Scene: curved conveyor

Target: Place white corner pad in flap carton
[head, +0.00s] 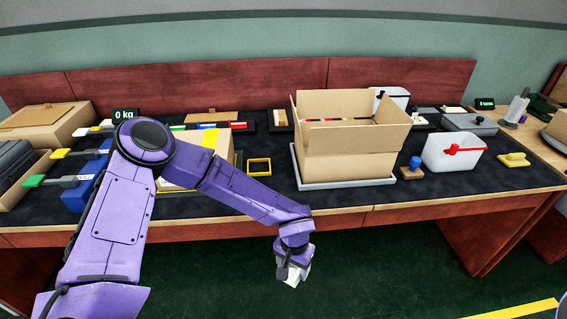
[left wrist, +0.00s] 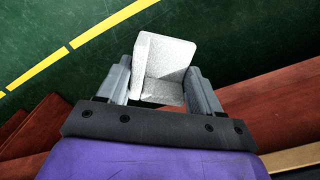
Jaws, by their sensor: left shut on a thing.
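The white corner pad (left wrist: 160,75) is a speckled white angled block between the two fingers of my left gripper (left wrist: 162,88) in the left wrist view. The gripper is shut on it. In the head view my left gripper (head: 290,268) holds the white corner pad (head: 297,274) in front of the table's front edge, over the green floor. The flap carton (head: 347,153) is an open brown box with raised flaps, up and to the right of the gripper. It stands on a grey tray-like base (head: 345,184). Most of its inside is hidden. My right gripper is not seen.
Right of the carton are a blue-knobbed stamp (head: 412,169), a white bin (head: 453,153) with a red handle and a yellow-handled item (head: 514,160). A yellow frame (head: 259,166) lies left of the carton. The dark mat (head: 265,205) near the front edge is mostly clear.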

